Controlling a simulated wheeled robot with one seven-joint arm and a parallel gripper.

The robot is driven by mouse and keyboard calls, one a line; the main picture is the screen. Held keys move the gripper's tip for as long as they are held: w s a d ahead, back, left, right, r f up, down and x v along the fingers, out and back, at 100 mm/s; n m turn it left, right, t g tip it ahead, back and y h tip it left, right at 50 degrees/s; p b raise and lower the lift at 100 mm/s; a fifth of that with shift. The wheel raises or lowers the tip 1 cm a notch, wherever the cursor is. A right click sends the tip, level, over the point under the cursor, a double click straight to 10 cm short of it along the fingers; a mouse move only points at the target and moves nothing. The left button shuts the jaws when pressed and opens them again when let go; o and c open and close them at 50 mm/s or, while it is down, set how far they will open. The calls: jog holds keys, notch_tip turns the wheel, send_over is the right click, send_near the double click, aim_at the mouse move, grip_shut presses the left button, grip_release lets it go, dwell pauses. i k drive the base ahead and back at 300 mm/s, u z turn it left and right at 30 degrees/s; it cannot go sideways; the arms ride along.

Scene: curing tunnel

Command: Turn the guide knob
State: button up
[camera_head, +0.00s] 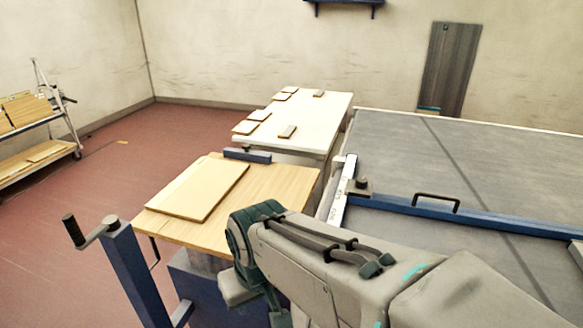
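A small dark knob (361,183) stands on a bracket at the left end of a blue guide rail (485,220), by a pale scale strip (342,190). It looks like the guide knob; its marking is too small to read. My arm comes in from the lower right and bends down below and left of the knob, apart from it. Part of my gripper (239,289) seems to show under the wrist, beside the wooden table. Its fingers are not clear, so I cannot tell whether it is open or shut.
A crank handle (90,232) tops a blue post at the lower left. A wooden table (272,185) bears a board (198,188). Behind it, a white table (325,108) holds several small boards. A grey belt (400,155) lies right; a cart (30,135) stands far left.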

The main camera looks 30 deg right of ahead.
aim_at(362, 182)
jog(key=u, duration=0.05)
jog(key=k, duration=0.6)
jog(key=z, duration=0.9)
jog(key=i, duration=0.3)
